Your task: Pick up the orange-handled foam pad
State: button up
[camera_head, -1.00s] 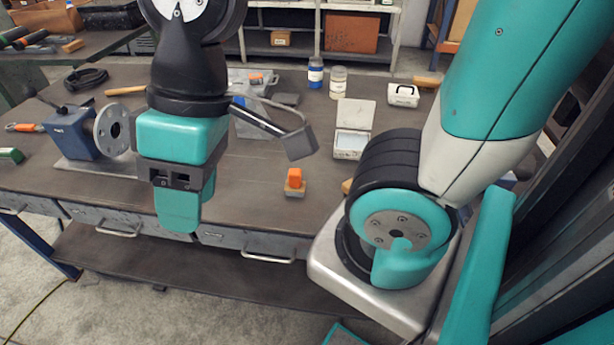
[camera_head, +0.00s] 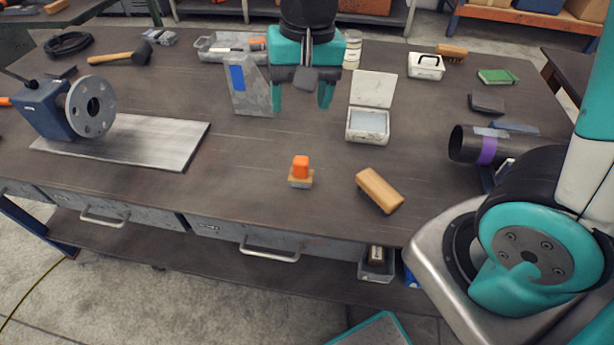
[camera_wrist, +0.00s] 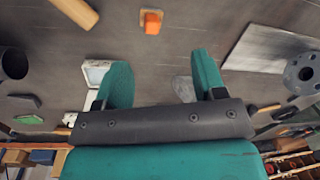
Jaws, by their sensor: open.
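The orange-handled foam pad (camera_head: 301,172) stands upright on the workbench near its front edge, orange grip on top and a pale block below. It also shows in the wrist view (camera_wrist: 152,21) at the top middle. My gripper (camera_head: 301,95) is over the back part of the bench, beyond the pad and apart from it. Its two teal fingers are spread with nothing between them, as the wrist view (camera_wrist: 162,82) also shows.
A flanged fixture (camera_head: 90,106) is at left, a dark pipe (camera_head: 470,145) at right. Bench around the pad is clear.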

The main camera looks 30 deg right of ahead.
aim_at(301, 159)
jog(key=w+f+m, duration=0.1)
jog(key=f, duration=0.4)
jog(key=w+d+f+m, duration=0.1)
jog(key=w+f, duration=0.1)
jog(key=f, duration=0.3)
jog(key=w+f+m+h+p, duration=0.1)
jog(key=f+m, duration=0.1)
jog(key=f, duration=0.4)
jog(key=shift+w+d+f, duration=0.1)
jog(key=shift+w+d, duration=0.2)
jog(key=shift+d+f+p, duration=0.15)
jog(key=shift+f+p, duration=0.6)
jog(key=shift+f, duration=2.1)
jog(key=c, duration=1.1)
notch_tip(301, 159, up, 20)
jog(key=shift+r+b, duration=0.1)
jog(key=shift+b, duration=0.9)
jog(key=o, duration=0.3)
jog(key=shift+c, duration=0.6)
